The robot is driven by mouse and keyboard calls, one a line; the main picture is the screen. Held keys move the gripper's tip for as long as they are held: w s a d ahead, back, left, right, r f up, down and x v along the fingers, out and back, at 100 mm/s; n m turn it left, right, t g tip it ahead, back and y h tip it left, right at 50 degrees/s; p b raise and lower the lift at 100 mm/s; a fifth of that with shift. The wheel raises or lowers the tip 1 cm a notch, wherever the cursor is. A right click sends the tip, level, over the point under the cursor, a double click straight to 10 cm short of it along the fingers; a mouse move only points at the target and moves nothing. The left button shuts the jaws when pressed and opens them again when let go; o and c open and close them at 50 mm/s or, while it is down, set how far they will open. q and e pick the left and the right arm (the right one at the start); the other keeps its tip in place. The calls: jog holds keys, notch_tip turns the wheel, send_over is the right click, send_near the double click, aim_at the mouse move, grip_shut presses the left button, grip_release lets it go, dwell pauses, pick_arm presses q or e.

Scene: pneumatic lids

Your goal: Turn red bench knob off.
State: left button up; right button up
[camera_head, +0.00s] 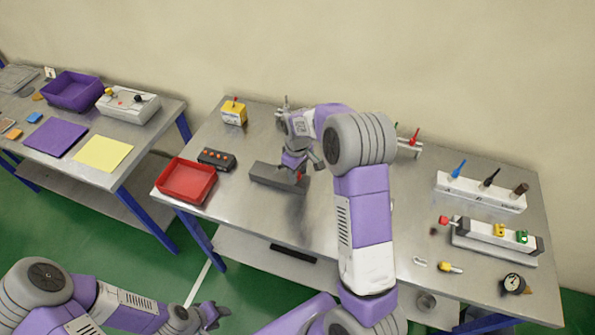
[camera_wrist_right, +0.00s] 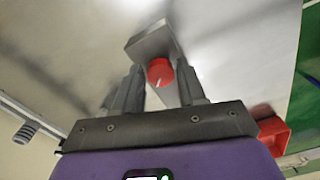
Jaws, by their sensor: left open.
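The red knob (camera_head: 299,176) sits on a long grey block (camera_head: 266,174) in the middle of the bench, mostly hidden by my right gripper in the head view. In the right wrist view the round red knob (camera_wrist_right: 159,72) shows a pale pointer line, tilted from the grey block's (camera_wrist_right: 152,42) long axis. My right gripper (camera_head: 301,163) is over the block, its fingers apart on either side of the knob; contact is not clear. My left gripper (camera_head: 217,315) is open and empty, low in front of the bench, far from the knob.
A red tray (camera_head: 163,185) and a black button box (camera_head: 216,158) stand left of the block. Valve and lever strips (camera_head: 478,194) and a gauge (camera_head: 513,282) are at right. A second table (camera_head: 150,135) stands left, across a gap.

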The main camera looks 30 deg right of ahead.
jog(key=c, duration=0.6)
jog(key=shift+c, duration=0.2)
jog(key=shift+m, duration=0.4)
jog(key=m, duration=0.3)
jog(key=shift+a+m, duration=0.1)
jog(key=shift+m, duration=0.3)
jog(key=m+p, duration=0.1)
jog(key=m, duration=0.3)
jog(key=m+p, duration=0.1)
jog(key=m, duration=0.4)
jog(key=shift+a, duration=0.1)
jog(key=shift+w+m+p, duration=0.15)
jog(key=shift+m+p, duration=0.6)
jog(key=shift+m, duration=1.45)
